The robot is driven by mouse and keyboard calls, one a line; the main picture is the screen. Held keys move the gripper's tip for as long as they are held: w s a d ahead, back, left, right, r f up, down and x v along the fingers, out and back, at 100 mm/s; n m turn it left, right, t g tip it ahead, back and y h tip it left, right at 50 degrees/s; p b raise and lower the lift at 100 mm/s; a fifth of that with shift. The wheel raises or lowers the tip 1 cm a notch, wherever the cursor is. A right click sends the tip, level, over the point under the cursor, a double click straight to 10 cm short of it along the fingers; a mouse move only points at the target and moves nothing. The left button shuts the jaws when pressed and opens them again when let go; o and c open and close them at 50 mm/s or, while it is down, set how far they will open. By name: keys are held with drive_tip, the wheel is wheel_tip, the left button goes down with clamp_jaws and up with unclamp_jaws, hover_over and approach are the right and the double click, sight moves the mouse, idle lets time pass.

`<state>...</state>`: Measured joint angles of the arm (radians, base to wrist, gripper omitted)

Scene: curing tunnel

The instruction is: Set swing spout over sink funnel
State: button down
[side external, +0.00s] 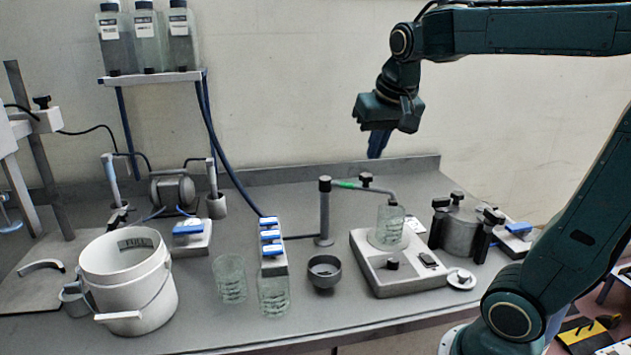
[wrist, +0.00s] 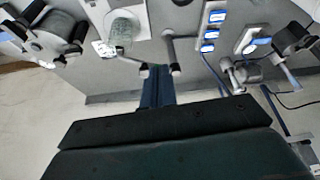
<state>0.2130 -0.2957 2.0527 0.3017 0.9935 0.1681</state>
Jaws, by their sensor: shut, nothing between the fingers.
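The swing spout (side external: 350,185) is a thin arm on an upright grey post (side external: 325,215), with a green band and a black knob. In the side view it points right, and its bent tip is over the glass beaker (side external: 389,228) on the scale. The small dark round cup, apparently the sink funnel (side external: 324,274), sits on the bench in front of the post. My gripper (side external: 376,152) is shut and empty, pointing down in the air above and behind the spout. The wrist view shows its blue fingers (wrist: 156,88) near the spout post (wrist: 169,50) and the beaker (wrist: 125,30).
The grey scale (side external: 400,270) carries the beaker. A lidded metal pot (side external: 462,232) stands to the right.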

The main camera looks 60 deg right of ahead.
drive_tip(key=w+d+m+g, duration=0.1)
drive_tip(key=w+d+m, duration=0.1)
drive_tip(key=d, duration=0.3)
drive_tip(key=w+d+m+g, duration=0.1)
drive_tip(key=w+d+m, duration=0.2)
drive_tip(key=d, duration=0.2)
drive_tip(key=w+d+f+m+g+h, duration=0.1)
drive_tip(key=w+d+m, duration=0.1)
drive_tip(key=d, duration=0.4)
drive_tip(key=shift+w+m, duration=0.25)
drive_tip(key=shift+m, duration=0.55)
drive_tip(key=shift+d+f, duration=0.1)
drive_tip(key=shift+f, duration=0.05)
hover_over(357, 187)
drive_tip(key=s+d, duration=0.2)
drive_tip(key=d, duration=0.1)
wheel_tip(357, 187, down, 9)
drive_tip(key=shift+w+d+f, duration=0.15)
